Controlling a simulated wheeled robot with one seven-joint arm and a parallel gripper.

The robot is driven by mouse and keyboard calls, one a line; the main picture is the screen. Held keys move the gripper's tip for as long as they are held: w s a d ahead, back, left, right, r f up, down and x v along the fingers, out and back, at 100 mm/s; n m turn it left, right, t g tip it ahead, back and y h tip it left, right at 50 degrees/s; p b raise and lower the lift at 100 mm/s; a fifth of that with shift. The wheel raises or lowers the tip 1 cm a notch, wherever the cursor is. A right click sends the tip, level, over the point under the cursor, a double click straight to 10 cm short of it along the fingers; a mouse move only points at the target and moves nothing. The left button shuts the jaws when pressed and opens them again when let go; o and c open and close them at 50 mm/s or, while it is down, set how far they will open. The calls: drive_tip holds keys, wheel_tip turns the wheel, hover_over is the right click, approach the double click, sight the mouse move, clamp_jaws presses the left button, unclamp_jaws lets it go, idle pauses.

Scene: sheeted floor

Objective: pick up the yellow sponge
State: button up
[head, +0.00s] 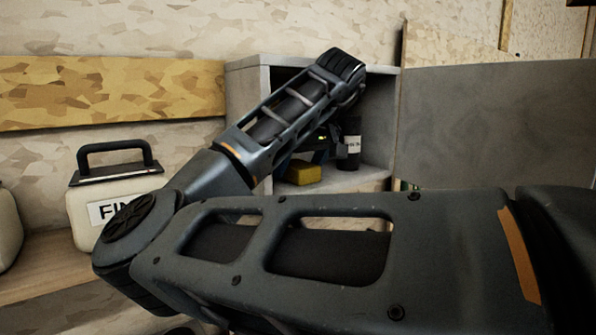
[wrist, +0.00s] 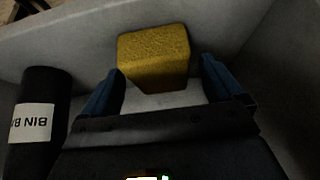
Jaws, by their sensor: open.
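The yellow sponge (head: 303,172) lies on a shelf of the grey open cabinet (head: 247,98) in the head view. It also shows in the wrist view (wrist: 154,54), ahead of my gripper (wrist: 162,82). The two blue fingers are spread, with the sponge's near end between or just beyond their tips. I cannot tell if they touch it. In the head view my arm reaches into the cabinet and hides most of my gripper (head: 312,158) and part of the shelf.
A black labelled container (wrist: 38,125) stands left of my gripper in the wrist view; in the head view it stands right of the sponge (head: 350,150). Cabinet walls close in around my gripper. A white jug with a black handle (head: 110,190) stands left, outside the cabinet.

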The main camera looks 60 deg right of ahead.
drive_tip(key=c, duration=1)
drive_tip(key=shift+r, duration=0.1)
drive_tip(key=shift+c, duration=0.2)
drive_tip(key=shift+r+b, duration=0.15)
drive_tip(key=shift+b, duration=0.3)
drive_tip(key=s+a, duration=0.4)
drive_tip(key=s, duration=0.4)
drive_tip(key=s+a+b, duration=0.1)
drive_tip(key=s+a, duration=0.3)
drive_tip(key=s, duration=0.4)
drive_tip(key=shift+s, duration=0.15)
drive_tip(key=shift+r, duration=0.1)
